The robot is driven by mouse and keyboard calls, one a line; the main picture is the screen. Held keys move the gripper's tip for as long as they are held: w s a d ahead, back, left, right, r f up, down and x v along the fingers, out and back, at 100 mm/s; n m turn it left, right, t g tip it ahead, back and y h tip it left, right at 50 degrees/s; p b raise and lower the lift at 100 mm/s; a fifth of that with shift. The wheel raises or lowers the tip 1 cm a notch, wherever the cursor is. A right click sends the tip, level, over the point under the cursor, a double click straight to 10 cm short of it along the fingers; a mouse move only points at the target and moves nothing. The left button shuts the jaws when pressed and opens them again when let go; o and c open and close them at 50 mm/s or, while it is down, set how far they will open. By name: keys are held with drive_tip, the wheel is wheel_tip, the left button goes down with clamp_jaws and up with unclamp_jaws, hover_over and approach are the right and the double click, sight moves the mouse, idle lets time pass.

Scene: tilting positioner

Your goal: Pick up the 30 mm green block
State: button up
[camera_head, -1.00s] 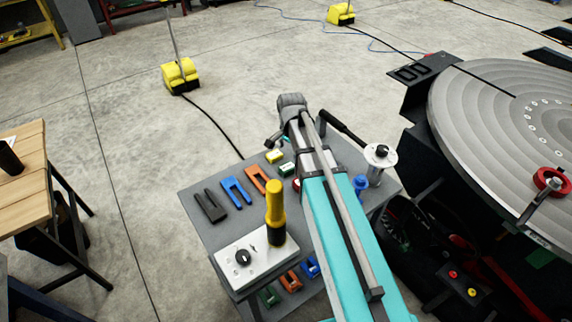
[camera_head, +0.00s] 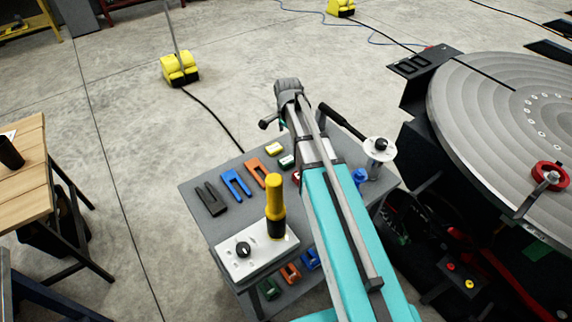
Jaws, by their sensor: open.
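A small block with a pale top and green sides (camera_head: 286,161), which looks like the green block, lies on the grey table near its far edge, just left of my arm. A similar yellow block (camera_head: 274,149) lies beside it, a little farther back. My arm reaches over the table, past both blocks. Its wrist end with my gripper (camera_head: 268,122) is beyond the table's far edge in the picture, apart from the green block. The fingers are small and mostly hidden by the wrist, and nothing is seen held.
Black (camera_head: 210,198), blue (camera_head: 236,184) and orange (camera_head: 258,171) forked pieces lie left of the blocks. A yellow-and-black upright handle (camera_head: 275,205) stands near a white control box (camera_head: 256,251). A large round positioner plate (camera_head: 490,110) is at right. Open floor lies beyond the table.

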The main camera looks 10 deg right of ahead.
sight(287, 160)
drive_tip(key=shift+f+b, duration=3.65)
drive_tip(key=shift+f, duration=0.2)
drive_tip(key=shift+f, duration=0.15)
wheel_tip(287, 160, down, 5)
drive_tip(key=b, duration=0.5)
clamp_jaws()
drive_tip(key=shift+r, duration=0.2)
